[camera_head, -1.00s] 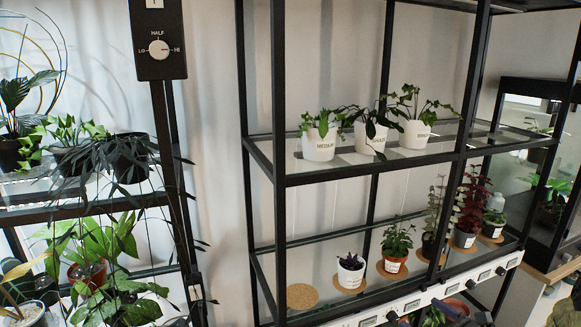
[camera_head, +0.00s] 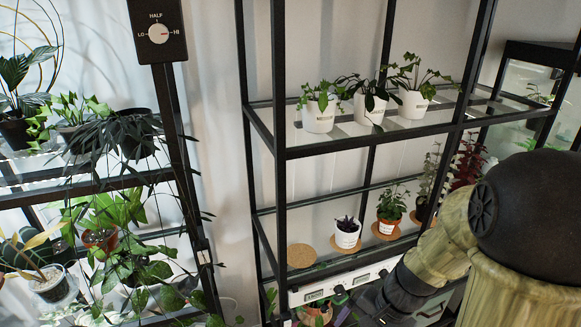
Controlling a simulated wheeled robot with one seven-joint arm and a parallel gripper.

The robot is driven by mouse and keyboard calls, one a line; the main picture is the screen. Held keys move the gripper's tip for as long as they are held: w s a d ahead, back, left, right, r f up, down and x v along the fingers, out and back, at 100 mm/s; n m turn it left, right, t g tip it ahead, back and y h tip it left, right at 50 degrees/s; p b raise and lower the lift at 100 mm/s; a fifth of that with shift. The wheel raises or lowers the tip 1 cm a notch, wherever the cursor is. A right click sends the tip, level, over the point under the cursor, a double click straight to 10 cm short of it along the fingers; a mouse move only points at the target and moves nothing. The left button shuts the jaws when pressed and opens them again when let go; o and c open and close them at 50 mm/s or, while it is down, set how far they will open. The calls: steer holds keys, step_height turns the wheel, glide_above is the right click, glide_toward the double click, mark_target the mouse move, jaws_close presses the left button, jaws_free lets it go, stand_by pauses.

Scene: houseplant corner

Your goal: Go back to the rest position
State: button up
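My arm (camera_head: 455,225) comes in from the lower right, in front of the right part of the shelf. My gripper (camera_head: 342,300) is low in the picture, in front of the lower shelf's labelled front rail. Its dark fingers blend with the dark things behind, so whether they are apart or closed is unclear. I see no pot in it.
A black rack (camera_head: 279,200) holds three white pots (camera_head: 318,119) above. My arm hides pots at right.

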steer(key=r+n+t+h, duration=0.1)
steer(key=r+n, duration=0.1)
steer(key=r+n+t+h+p, duration=0.1)
steer(key=r+n, duration=0.1)
steer(key=n, duration=0.1)
steer(key=r+n+h+p, duration=0.1)
steer(key=n, duration=0.2)
steer(key=shift+w+r+t+h, duration=0.4)
steer(key=shift+a, duration=0.1)
stand_by(0.4)
